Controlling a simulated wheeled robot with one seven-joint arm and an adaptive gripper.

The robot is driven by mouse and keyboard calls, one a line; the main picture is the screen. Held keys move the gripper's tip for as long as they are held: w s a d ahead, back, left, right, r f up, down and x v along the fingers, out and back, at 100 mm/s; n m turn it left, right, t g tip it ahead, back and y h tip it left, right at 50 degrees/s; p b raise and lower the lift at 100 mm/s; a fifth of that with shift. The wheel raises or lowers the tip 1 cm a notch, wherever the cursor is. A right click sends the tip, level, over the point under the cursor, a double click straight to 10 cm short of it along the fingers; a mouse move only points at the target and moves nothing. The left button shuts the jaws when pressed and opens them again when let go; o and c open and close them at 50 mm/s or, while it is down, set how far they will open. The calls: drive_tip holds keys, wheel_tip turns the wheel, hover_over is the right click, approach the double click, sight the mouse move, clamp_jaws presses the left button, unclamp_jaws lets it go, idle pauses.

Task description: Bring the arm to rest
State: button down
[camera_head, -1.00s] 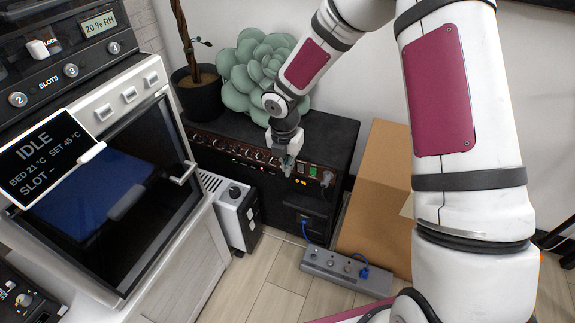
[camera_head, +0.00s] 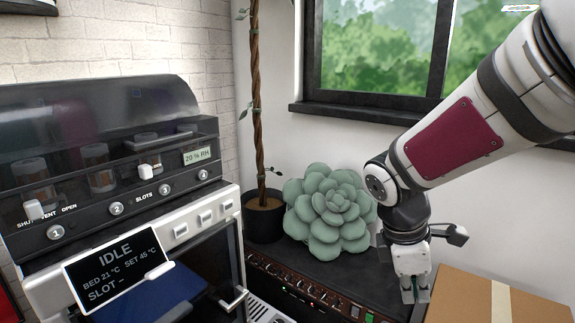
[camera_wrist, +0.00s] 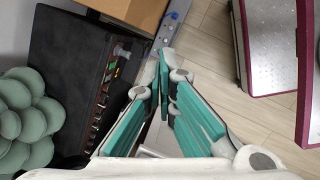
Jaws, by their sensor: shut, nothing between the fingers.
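My gripper (camera_head: 412,290) hangs pointing down at the right of the head view, above the right end of the black amplifier-like box and beside the cardboard box. In the wrist view my gripper (camera_wrist: 164,75) shows its teal finger pads meeting at the tips, with nothing between them. My arm reaches down from the upper right of the head view.
A black box with knobs (camera_head: 295,285) bears a succulent (camera_head: 330,210) and a potted plant (camera_head: 264,218). A cardboard box (camera_head: 478,300) stands at the right. A machine with an IDLE screen (camera_head: 118,265) fills the left. A window (camera_head: 375,45) is behind.

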drive_tip(key=s+a+r+m+y, duration=0.25)
drive_tip(key=s+m, duration=0.55)
drive_tip(key=s, duration=0.4)
drive_tip(key=s+a+r+m+y, duration=0.1)
drive_tip(key=s+r+m, duration=0.45)
drive_tip(key=s, duration=0.75)
wheel_tip(320, 180, up, 23)
drive_tip(key=m+t+p, duration=0.1)
drive_tip(key=t+p, duration=0.2)
drive_tip(key=p, duration=1.9)
drive_tip(key=shift+w+d+m+t+p, duration=0.15)
drive_tip(key=shift+d+m+t+p, duration=0.15)
drive_tip(key=shift+m+p, duration=0.1)
drive_tip(key=shift+f, duration=0.15)
